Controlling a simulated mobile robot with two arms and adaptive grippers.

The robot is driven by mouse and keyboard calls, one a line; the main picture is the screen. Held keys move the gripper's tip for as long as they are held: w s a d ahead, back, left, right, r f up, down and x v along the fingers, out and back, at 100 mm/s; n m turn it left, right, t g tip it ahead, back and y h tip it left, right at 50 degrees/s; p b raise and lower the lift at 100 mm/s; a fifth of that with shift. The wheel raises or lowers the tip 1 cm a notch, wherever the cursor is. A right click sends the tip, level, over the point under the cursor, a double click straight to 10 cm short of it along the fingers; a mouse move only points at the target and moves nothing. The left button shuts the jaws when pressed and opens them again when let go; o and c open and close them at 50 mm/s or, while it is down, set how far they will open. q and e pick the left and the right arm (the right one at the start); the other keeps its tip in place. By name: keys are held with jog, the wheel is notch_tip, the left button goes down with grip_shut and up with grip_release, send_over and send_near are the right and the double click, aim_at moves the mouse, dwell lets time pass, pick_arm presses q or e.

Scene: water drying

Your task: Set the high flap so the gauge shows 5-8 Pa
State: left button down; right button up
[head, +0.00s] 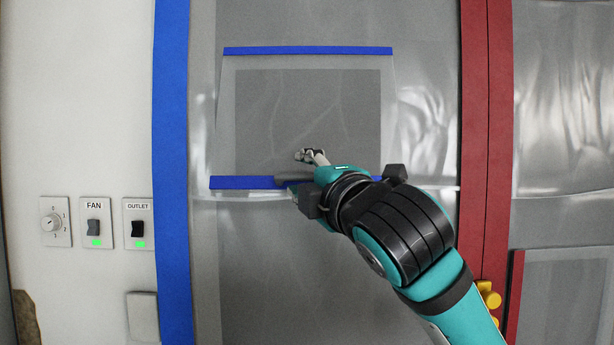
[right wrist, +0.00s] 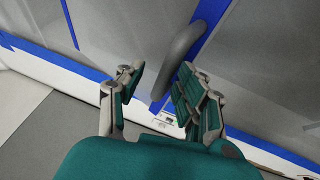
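The high flap (head: 350,120) is a clear plastic sheet over a dark rectangular opening, with a blue strip along its top (head: 308,50) and a blue bar along its bottom edge (head: 240,183). A grey handle (head: 288,180) sits on the bottom bar, partly hidden by my right gripper (head: 305,176). In the right wrist view the curved handle (right wrist: 180,58) shows between the spread fingers of my right gripper (right wrist: 158,84), closer to the right finger. The fingers are open, and contact cannot be told. No gauge shows. My left gripper is not in view.
On the left wall are a dial (head: 52,222), a FAN switch (head: 95,228) and an OUTLET switch (head: 138,228), both with green lights. A blue post (head: 172,130) and a red post (head: 487,130) flank the sheeting. Yellow parts (head: 488,296) stick out at lower right.

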jog(key=shift+w, duration=0.2)
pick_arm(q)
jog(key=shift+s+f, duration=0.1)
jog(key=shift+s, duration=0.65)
pick_arm(e)
jog(key=v, duration=1.2)
jog(key=shift+s, duration=0.15)
